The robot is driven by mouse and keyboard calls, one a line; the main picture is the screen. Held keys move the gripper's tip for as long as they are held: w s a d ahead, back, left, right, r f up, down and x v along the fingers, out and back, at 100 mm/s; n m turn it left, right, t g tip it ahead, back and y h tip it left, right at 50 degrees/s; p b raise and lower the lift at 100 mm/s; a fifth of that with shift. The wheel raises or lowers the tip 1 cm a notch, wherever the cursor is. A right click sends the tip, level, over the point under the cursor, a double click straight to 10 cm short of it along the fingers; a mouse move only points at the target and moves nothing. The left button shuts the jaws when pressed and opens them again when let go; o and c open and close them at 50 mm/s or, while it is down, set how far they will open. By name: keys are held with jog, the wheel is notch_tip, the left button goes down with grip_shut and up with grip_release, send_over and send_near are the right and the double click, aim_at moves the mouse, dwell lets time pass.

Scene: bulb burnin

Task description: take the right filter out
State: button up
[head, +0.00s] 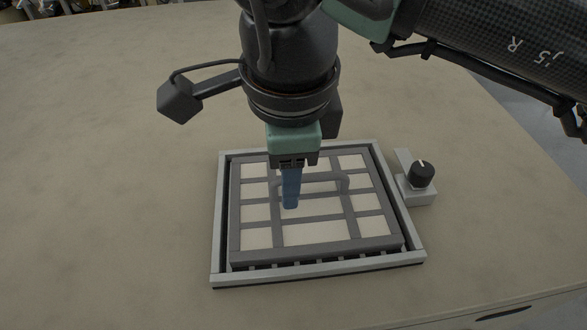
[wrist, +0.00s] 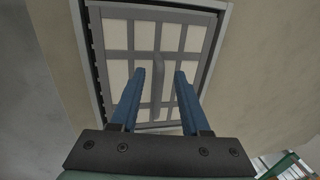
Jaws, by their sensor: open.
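One filter (head: 315,235) is in view, a dark grey grid over pale panels. It lies inside a light grey frame (head: 320,276) on the worktop. A grey bar handle (head: 325,182) rises from its middle. My gripper (head: 291,205) points down at the handle's left part, its blue fingers hiding some of it. In the wrist view my gripper (wrist: 160,73) is open, and the handle (wrist: 158,88) shows in the gap between the fingers. I see no contact with the handle; the exact height gap cannot be told. The filter (wrist: 117,73) also fills the middle of the wrist view.
A black knob (head: 422,173) on a small grey block (head: 416,192) stands just right of the frame. The worktop (head: 110,180) is bare and wide to the left. Its right edge runs down beyond the knob. Dark slots show along the filter's front edge.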

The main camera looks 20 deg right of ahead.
jog(key=shift+r, duration=0.1)
jog(key=shift+c, duration=0.3)
grip_shut()
dwell(0.9)
